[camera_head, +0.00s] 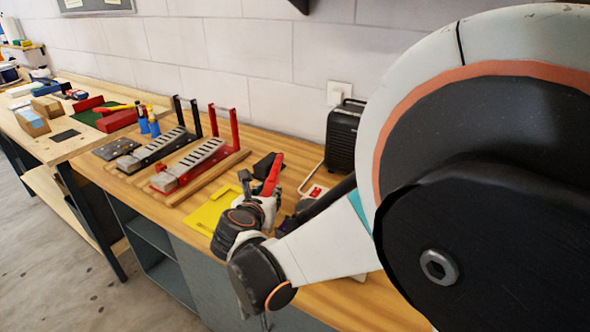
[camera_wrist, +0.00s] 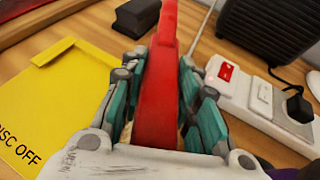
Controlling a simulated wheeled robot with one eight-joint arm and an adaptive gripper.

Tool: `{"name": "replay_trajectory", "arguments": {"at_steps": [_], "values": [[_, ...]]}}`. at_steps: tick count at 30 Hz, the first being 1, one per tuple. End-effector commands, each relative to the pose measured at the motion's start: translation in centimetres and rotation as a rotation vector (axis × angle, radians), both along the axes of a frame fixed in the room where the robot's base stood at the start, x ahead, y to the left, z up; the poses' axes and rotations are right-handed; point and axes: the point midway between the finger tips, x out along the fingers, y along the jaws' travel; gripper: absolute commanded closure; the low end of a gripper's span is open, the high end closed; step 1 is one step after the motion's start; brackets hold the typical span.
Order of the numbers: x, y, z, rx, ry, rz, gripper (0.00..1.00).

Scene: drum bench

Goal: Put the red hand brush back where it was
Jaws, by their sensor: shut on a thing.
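The red hand brush (camera_head: 273,174) is in my gripper (camera_head: 262,196), above the wooden bench. In the wrist view the long red brush (camera_wrist: 157,95) runs lengthwise between the teal finger pads of my gripper (camera_wrist: 160,95), which are closed on its sides. Its far end reaches past the fingertips. The bristles are mostly hidden by the gripper; a tan strip shows low beside the red body. I cannot tell whether the brush touches the bench.
A yellow sheet (camera_wrist: 55,105) marked "DISC OFF" lies left of the gripper. A power strip (camera_wrist: 265,100) with a plug and a black ribbed box (camera_wrist: 272,40) stand right. A black block (camera_wrist: 137,17) is ahead. Black and red pedal-like devices (camera_head: 195,160) stand further left.

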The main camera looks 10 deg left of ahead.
Motion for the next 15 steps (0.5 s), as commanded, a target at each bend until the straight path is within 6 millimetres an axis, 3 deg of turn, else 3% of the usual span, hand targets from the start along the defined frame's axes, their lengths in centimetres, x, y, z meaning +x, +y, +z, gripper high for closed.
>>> {"name": "replay_trajectory", "arguments": {"at_steps": [2, 15], "values": [[-0.4, 0.2, -1.15, 0.0, -0.001, 0.0, 1.0], [-0.46, 0.21, -1.43, 0.0, 0.0, -0.001, 1.0]]}}
